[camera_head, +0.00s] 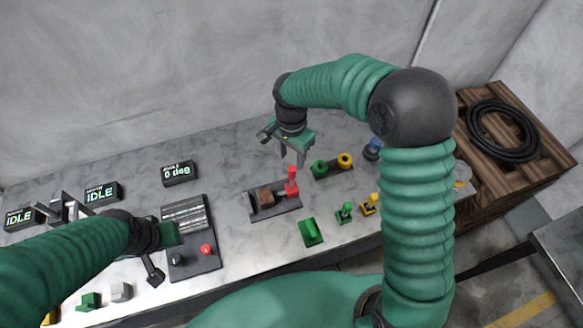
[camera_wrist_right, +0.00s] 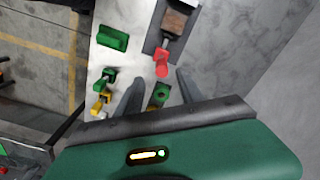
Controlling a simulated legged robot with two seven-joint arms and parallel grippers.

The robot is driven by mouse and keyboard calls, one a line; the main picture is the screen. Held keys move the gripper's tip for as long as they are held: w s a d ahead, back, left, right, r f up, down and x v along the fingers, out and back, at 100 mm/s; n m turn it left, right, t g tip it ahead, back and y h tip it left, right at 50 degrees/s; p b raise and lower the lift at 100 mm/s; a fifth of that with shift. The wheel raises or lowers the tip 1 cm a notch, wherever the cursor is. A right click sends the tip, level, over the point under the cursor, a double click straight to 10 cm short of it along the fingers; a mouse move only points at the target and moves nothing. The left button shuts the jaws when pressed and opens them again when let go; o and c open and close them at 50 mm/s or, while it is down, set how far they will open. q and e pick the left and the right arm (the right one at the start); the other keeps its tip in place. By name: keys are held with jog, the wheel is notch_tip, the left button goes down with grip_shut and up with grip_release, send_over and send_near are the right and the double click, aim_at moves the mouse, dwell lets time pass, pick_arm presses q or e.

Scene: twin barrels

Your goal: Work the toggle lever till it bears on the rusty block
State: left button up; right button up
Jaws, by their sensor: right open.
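The toggle lever (camera_head: 292,183) is red and stands up at the right end of a dark base plate (camera_head: 287,207). The rusty block (camera_head: 266,195) sits on the same plate, left of the lever. In the right wrist view the red lever (camera_wrist_right: 162,64) lies just beyond my fingertips, with the brown block (camera_wrist_right: 175,22) past it. My right gripper (camera_head: 293,162) is open and empty, just above and behind the lever's top; it also shows in the wrist view (camera_wrist_right: 158,85).
Green and yellow round pieces (camera_head: 332,166) stand behind and right of the lever. A green block (camera_head: 311,232) lies in front. Small green (camera_head: 344,212) and yellow (camera_head: 369,205) fixtures stand at right. A dark panel (camera_head: 206,263) with knobs and a display box (camera_head: 179,173) are at left.

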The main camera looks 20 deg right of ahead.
aim_at(292, 165)
jog(key=f, duration=0.5)
jog(key=w+f+p, duration=0.1)
jog(key=f, duration=0.2)
jog(key=shift+d+f, duration=0.1)
jog(key=shift+d, duration=0.25)
jog(key=shift+s+d+f, duration=0.1)
jog(key=shift+f, duration=0.15)
jog(key=shift+s+f, duration=0.15)
jog(key=shift+s, duration=0.05)
pick_arm(q)
jog(key=shift+w+d+r, duration=0.3)
jog(key=shift+d+r, duration=0.1)
jog(key=shift+r, duration=0.3)
pick_arm(e)
jog(key=shift+w+a, duration=0.25)
jog(key=shift+a, duration=0.05)
jog(key=c, duration=0.9)
jog(key=shift+d, duration=0.15)
grip_shut()
pick_arm(q)
jog(key=shift+w, duration=0.15)
jog(key=shift+a, duration=0.2)
